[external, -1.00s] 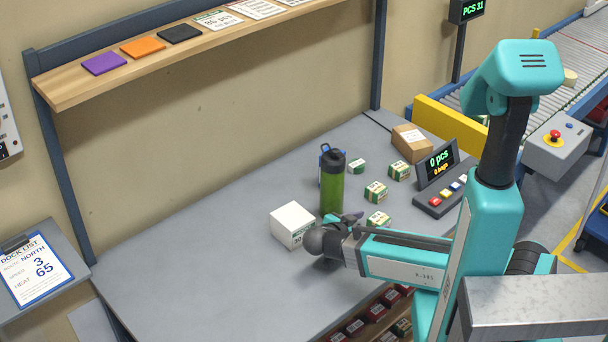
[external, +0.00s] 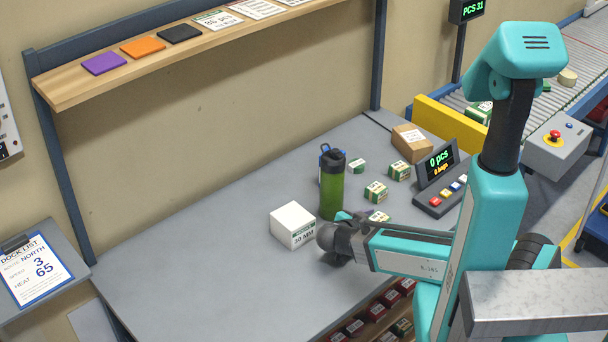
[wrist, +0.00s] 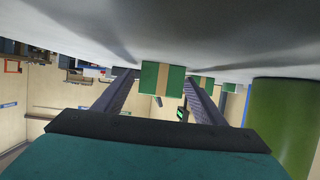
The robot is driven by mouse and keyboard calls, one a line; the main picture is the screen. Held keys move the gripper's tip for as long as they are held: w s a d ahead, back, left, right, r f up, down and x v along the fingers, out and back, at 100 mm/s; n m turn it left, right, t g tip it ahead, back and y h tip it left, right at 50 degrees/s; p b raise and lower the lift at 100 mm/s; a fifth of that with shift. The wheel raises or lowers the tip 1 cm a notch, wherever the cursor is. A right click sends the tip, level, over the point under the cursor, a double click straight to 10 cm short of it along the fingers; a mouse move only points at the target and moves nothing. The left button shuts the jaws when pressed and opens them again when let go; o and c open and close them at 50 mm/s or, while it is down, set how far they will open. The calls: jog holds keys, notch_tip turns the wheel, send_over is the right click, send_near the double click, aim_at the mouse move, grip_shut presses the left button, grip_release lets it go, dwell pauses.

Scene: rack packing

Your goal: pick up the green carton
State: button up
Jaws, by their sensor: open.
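Several small green-and-white cartons stand on the grey table in the external view. The nearest green carton (external: 379,216) is just right of my gripper (external: 345,216), partly hidden by my arm. In the wrist view, which looks upside down, a green carton (wrist: 162,78) with a tan stripe shows between the two dark fingers of my gripper (wrist: 158,84), seemingly beyond their tips. A gap shows between the fingers and the carton's sides. My gripper is open and holds nothing. In the external view my wrist hides most of the fingers.
A green bottle (external: 331,190) stands close behind my gripper and fills the right of the wrist view (wrist: 283,120). A white box (external: 292,225) is just left of it. Another green carton (external: 376,191), a brown box (external: 411,143) and a counter display (external: 440,178) stand to the right.

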aim_at(379, 218)
jog(key=shift+c, duration=0.4)
jog(key=c, duration=1.1)
jog(key=shift+r, duration=0.15)
jog(key=shift+r+b, duration=1.15)
jog(key=shift+r, duration=2.3)
jog(key=shift+r+p, duration=1.1)
jog(key=shift+r, duration=0.3)
